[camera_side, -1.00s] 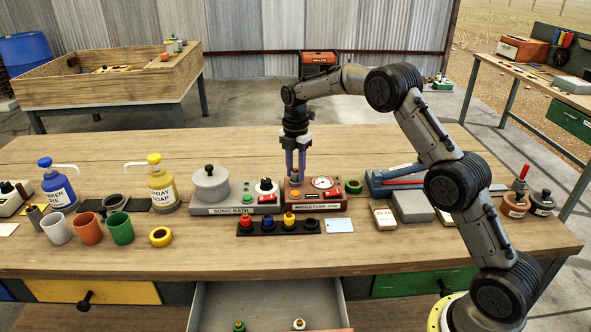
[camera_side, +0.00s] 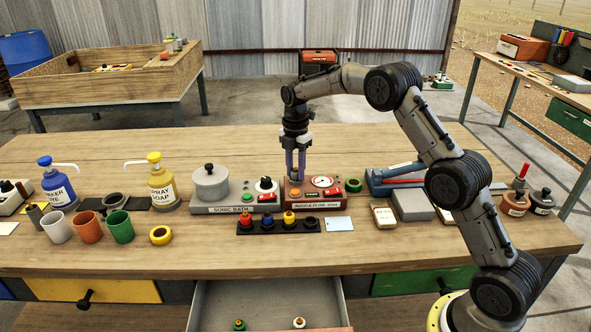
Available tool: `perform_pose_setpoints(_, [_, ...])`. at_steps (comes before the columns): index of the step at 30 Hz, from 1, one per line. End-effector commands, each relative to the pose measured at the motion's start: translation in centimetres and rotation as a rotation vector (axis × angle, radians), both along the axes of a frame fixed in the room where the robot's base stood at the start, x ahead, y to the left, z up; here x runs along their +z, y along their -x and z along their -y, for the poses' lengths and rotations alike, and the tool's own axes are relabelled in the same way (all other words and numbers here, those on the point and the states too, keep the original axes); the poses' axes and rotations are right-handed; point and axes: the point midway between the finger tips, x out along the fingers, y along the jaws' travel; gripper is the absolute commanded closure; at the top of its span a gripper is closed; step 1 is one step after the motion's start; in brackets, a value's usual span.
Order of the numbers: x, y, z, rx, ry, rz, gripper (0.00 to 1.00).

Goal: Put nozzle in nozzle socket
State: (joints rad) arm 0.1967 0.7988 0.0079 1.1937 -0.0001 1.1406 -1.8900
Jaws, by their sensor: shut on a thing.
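My gripper (camera_side: 296,166) points straight down over the left part of the red-brown nozzle flow unit (camera_side: 333,200). It is shut on a small nozzle (camera_side: 295,179), of which only a little orange shows between and below the fingertips. The nozzle socket is hidden under the gripper. I cannot tell whether the nozzle is in the socket or just above it.
Farther left are cups, a yellow ring (camera_side: 160,236) and pump bottles. A drawer (camera_side: 262,300) stands open at the front. The bench behind the units is clear.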

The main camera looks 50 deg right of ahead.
Motion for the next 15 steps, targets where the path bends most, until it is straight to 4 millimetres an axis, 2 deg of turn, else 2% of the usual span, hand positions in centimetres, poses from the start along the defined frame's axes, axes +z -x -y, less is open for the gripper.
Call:
perform_pose_setpoints(12, [-0.12,0.01,0.00,0.000,0.000,0.000,1.00])
perform_pose_setpoints(13, [-0.12,0.01,0.00,0.000,0.000,0.000,0.64])
perform_pose_setpoints(15, [-0.12,0.01,0.00,0.000,0.000,0.000,0.51])
